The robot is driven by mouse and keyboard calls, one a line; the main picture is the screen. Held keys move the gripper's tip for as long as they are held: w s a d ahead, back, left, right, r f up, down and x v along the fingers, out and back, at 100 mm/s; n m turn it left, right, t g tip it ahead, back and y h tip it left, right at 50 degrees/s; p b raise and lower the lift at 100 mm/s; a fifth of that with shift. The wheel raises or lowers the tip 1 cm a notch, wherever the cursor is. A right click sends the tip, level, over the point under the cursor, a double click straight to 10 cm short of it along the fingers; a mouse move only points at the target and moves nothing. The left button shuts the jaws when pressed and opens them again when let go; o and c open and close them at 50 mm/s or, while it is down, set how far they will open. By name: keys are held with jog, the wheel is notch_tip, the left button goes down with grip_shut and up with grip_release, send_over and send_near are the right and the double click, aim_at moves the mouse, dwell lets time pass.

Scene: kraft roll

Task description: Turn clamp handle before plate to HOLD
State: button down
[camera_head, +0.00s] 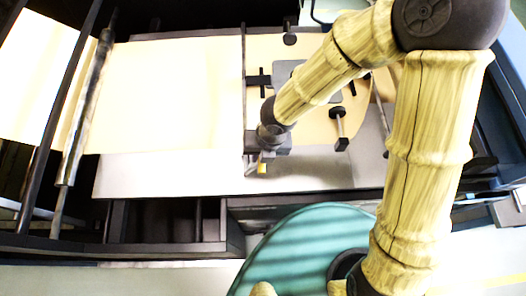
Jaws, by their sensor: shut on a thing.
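My gripper (260,158) reaches down from the upper right to the dark crossbar line at the right edge of the kraft paper. It is shut on a small part with a yellow end (262,168), which appears to be the clamp handle; the fingers and wrist hide most of it. A grey plate (290,72) lies on the tan board behind my arm, partly hidden. The handle's angle and any HOLD mark cannot be made out.
Kraft paper (170,90) runs from a roller (85,105) at the left across a pale table (180,175). Black T-shaped knobs stand around the plate, one at the right (338,125) and one at the back (289,38).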

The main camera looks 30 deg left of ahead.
jog(key=shift+d, duration=0.15)
jog(key=c, duration=1.4)
grip_release()
jog(key=shift+w, duration=0.15)
jog(key=shift+r, duration=0.2)
jog(key=r+p, duration=0.1)
jog(key=r, duration=0.4)
jog(key=w+d+r+p, duration=0.1)
jog(key=r+p, duration=0.1)
jog(key=r, duration=0.4)
jog(key=d+r+p, duration=0.1)
jog(key=r, duration=0.4)
jog(key=shift+w+d+r+p, duration=0.2)
jog(key=shift+w+r+p, duration=0.15)
